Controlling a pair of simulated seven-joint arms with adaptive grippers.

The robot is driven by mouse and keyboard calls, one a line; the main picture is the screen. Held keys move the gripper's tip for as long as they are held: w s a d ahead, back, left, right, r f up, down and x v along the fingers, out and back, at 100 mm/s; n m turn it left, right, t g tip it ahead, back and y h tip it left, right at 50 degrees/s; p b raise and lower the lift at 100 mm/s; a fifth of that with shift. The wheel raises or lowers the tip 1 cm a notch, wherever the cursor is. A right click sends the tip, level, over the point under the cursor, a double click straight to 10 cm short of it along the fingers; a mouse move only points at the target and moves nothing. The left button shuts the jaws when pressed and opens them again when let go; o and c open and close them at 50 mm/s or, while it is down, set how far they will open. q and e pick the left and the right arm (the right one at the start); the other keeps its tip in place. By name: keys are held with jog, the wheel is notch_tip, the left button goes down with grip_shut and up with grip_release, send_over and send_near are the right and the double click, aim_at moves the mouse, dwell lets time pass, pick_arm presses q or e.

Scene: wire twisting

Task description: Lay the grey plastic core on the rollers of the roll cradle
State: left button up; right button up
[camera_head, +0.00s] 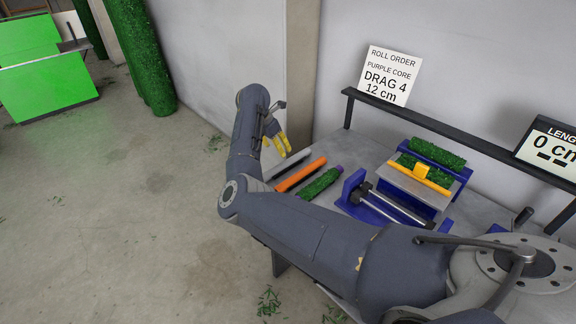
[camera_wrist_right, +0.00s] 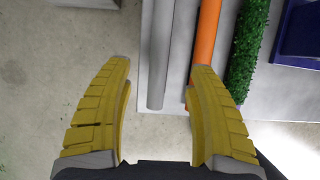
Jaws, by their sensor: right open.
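The grey plastic core (camera_wrist_right: 160,50) lies on the grey table at its left edge, leftmost of the rods there. It also shows in the head view (camera_head: 287,165), partly behind my right gripper. My right gripper (camera_wrist_right: 157,70) is open and empty. Its yellow fingertips appear on either side of the core's near part in the wrist view; how far above it they are I cannot tell. In the head view the right gripper (camera_head: 283,150) hangs over the table's left edge. The roll cradle (camera_head: 351,186) is blue, with bare metal rollers (camera_head: 402,207). My left gripper is out of view.
An orange core (camera_head: 299,175) lies beside the grey one, then a green bristly roll (camera_head: 321,183) with a purple core end. Behind the cradle stands a blue machine (camera_head: 440,154) with green rolls and a yellow clamp. A sign (camera_head: 388,77) reads "purple core, drag 4, 12 cm".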

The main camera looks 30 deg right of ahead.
aim_at(285, 162)
jog(key=shift+x, duration=6.25)
jog(key=shift+c, duration=0.2)
grip_shut()
